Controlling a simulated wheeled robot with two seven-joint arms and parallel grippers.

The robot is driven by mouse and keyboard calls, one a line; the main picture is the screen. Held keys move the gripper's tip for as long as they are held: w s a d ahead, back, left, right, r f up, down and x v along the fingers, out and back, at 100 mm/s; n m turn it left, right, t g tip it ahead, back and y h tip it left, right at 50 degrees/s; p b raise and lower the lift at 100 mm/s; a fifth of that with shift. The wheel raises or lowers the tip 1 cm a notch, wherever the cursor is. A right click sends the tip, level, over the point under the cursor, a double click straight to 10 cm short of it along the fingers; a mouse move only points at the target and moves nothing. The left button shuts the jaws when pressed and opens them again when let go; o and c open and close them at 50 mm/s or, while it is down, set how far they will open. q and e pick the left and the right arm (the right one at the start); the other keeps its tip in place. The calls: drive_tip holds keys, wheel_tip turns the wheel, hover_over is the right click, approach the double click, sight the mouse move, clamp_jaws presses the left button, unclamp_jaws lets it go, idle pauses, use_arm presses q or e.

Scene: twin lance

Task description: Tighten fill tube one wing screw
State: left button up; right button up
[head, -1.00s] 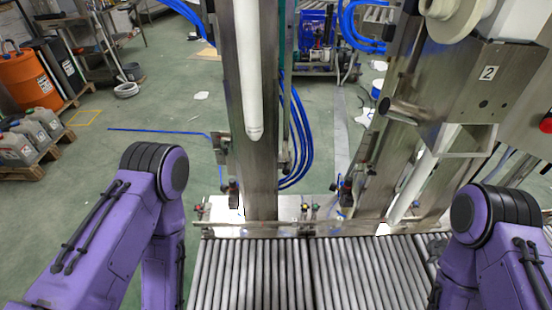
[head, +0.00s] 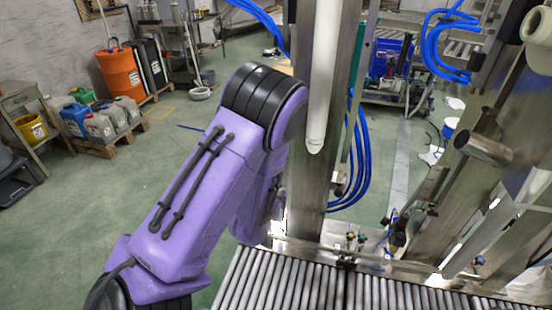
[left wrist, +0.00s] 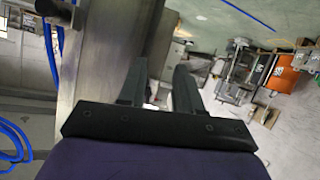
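A white tube (head: 322,85) hangs in front of a steel column (head: 315,195) in the head view, its rounded tip pointing down. I cannot make out a wing screw in either view. My left arm is raised left of the tube, its gripper hidden in the head view. In the left wrist view my left gripper (left wrist: 159,66) has two dark fingers apart with nothing visible between them. It is open beside a broad steel surface (left wrist: 105,50), probably the column. My right gripper is in neither view.
A roller conveyor (head: 300,285) runs along the bottom. Blue hoses (head: 358,165) hang right of the column, and a steel pipe end (head: 483,148) juts out at right. An orange drum (head: 121,73) and canisters (head: 98,125) stand far left. Open green floor lies between.

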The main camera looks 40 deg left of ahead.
use_arm(q)
drive_tip(key=w+a+r+t, duration=0.2)
drive_tip(key=w+a+r, duration=0.1)
drive_tip(key=r, duration=0.4)
drive_tip(key=shift+y, duration=0.3)
drive_tip(key=shift+d+b+x, duration=0.1)
drive_tip(key=shift+b+x, duration=0.6)
drive_tip(key=shift+x, duration=1)
drive_tip(key=shift+d+b+x, duration=0.15)
drive_tip(key=shift+b+x, duration=0.5)
drive_tip(key=shift+x, duration=1.1)
clamp_jaws()
